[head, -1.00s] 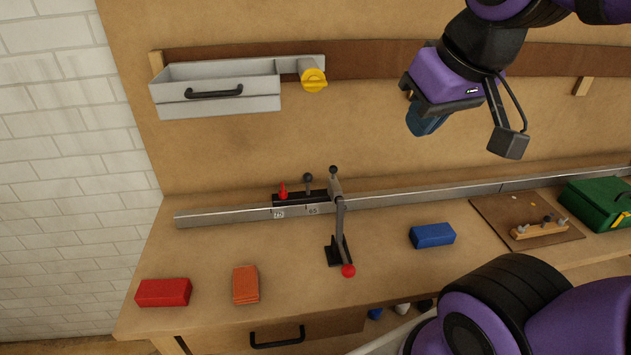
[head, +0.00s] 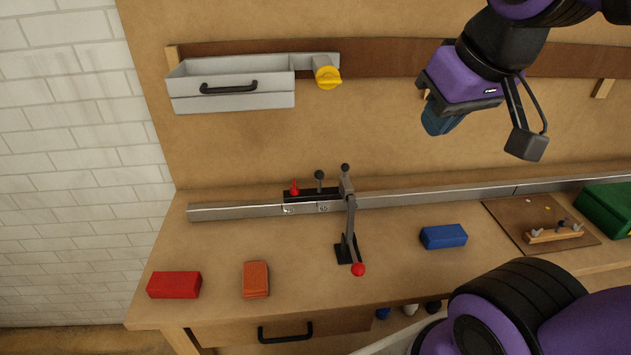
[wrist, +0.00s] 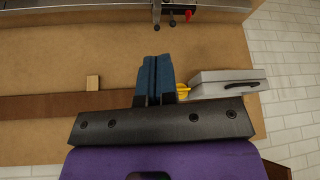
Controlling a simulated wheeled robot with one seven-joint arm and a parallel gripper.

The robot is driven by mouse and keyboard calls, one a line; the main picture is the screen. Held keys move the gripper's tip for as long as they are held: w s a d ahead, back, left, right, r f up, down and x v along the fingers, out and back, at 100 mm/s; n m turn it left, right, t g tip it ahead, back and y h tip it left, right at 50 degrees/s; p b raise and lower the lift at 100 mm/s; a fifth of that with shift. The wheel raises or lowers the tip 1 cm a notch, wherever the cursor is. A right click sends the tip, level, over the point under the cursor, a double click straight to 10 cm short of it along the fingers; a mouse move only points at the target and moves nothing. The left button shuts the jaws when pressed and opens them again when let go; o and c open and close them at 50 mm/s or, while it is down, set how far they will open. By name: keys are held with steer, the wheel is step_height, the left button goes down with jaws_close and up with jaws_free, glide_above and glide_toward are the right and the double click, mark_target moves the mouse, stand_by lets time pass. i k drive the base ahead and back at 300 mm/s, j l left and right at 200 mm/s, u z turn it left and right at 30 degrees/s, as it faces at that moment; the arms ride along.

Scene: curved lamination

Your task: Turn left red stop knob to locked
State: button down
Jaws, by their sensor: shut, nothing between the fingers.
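The red stop knob (head: 294,188) is small and stands at the left end of a black block on the metal rail (head: 240,211). It also shows at the top of the wrist view (wrist: 188,14). A dark ball knob (head: 319,175) stands to its right on the same block. My gripper (head: 437,122) hangs high in front of the back board, well above and to the right of the red knob. Its blue fingers (wrist: 155,72) are shut together with nothing between them. The knob's exact pointing direction is too small to tell.
A grey drawer box (head: 232,103) and yellow knob (head: 327,77) are on the back board. Red (head: 174,285), orange (head: 255,279) and blue (head: 443,237) blocks lie on the bench.

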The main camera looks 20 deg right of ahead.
mark_target(294, 191)
steer(key=k+j+z, duration=0.15)
steer(key=j, duration=0.3)
steer(key=k+j+z, duration=0.2)
steer(key=j, duration=0.2)
steer(key=k+j+z, duration=0.15)
steer(key=j, duration=0.25)
